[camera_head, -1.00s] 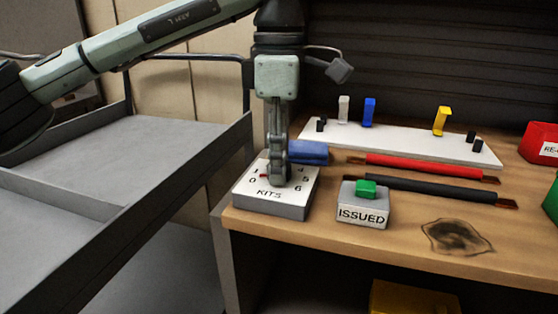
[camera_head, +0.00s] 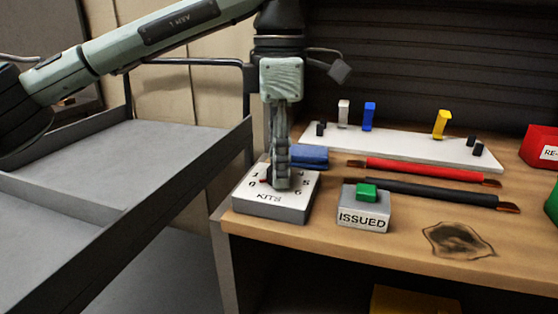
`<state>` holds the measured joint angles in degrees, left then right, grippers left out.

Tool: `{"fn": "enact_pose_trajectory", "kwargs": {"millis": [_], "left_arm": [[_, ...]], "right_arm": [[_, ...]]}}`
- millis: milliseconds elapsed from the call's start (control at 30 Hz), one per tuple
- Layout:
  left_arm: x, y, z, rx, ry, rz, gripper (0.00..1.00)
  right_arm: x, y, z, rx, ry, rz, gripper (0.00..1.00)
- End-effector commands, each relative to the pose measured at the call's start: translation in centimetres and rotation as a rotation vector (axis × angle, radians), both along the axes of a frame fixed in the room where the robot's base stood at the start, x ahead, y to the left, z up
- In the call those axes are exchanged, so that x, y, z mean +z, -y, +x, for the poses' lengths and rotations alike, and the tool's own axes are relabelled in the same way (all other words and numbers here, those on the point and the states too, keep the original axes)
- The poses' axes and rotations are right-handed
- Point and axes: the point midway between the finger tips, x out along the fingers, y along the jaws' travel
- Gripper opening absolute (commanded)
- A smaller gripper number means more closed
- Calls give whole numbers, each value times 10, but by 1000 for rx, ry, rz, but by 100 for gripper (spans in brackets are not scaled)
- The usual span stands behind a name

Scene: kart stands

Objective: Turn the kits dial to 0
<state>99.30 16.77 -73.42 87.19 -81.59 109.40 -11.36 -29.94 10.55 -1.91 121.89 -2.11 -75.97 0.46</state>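The KITS dial box (camera_head: 270,207) is a white-topped grey box at the left front of the wooden bench. Numbers ring its top; 0, 5 and 6 can be read. A small red mark (camera_head: 266,181) shows at the left of the dial, near the 0. The knob itself is mostly hidden by my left gripper (camera_head: 279,184). That gripper points straight down over the middle of the dial, fingers close together at the knob. Whether they grip it is hidden. My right gripper is not in view.
The ISSUED box (camera_head: 362,218) with a green button (camera_head: 367,192) stands right of the dial. A blue block (camera_head: 309,156) lies just behind. Red (camera_head: 420,171) and black (camera_head: 430,192) bars and a white board (camera_head: 400,143) lie farther back. A grey cart (camera_head: 150,140) stands left.

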Motion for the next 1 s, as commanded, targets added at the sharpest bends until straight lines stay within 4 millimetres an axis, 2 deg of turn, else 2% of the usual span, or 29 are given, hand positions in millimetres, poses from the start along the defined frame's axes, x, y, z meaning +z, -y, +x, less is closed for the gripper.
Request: {"fn": "enact_pose_trajectory", "kwargs": {"millis": [33,100,467,567,900,1000], "left_arm": [[0,0,0,0,0,0,44],[0,0,0,-1,0,0,53],[4,0,0,-1,0,0,53],[16,0,0,-1,2,1,53],[88,0,0,1,4,1,53],[104,0,0,1,3,0,53]], "right_arm": [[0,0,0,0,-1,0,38],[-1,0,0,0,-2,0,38],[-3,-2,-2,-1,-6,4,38],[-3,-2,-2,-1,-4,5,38],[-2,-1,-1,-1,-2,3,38],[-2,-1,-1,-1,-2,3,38]]}}
